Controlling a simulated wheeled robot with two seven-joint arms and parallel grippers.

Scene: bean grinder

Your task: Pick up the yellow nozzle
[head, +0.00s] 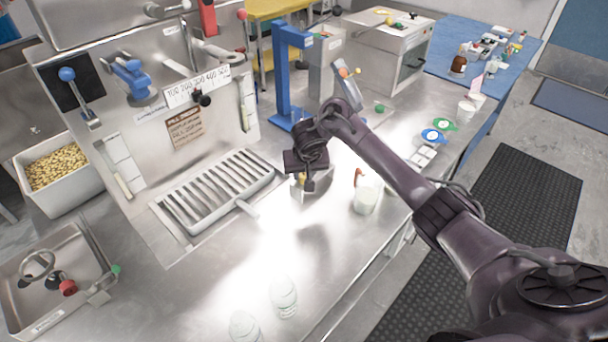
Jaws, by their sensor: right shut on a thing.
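My right gripper (307,178) points down over the steel counter, at the right of the drip grate. It is shut on a small yellow piece (302,179), which looks like the yellow nozzle. Most of the nozzle is hidden behind the dark fingers. A metal container (322,186) stands right at the gripper, partly covered by it; I cannot tell whether the nozzle touches it. My left gripper is not in view.
A clear cup (365,198) stands close to the right of the gripper. The drip grate (215,190) lies to the left. A blue stand (284,85) rises behind. Two clear glasses (284,297) stand at the front. The counter between is bare.

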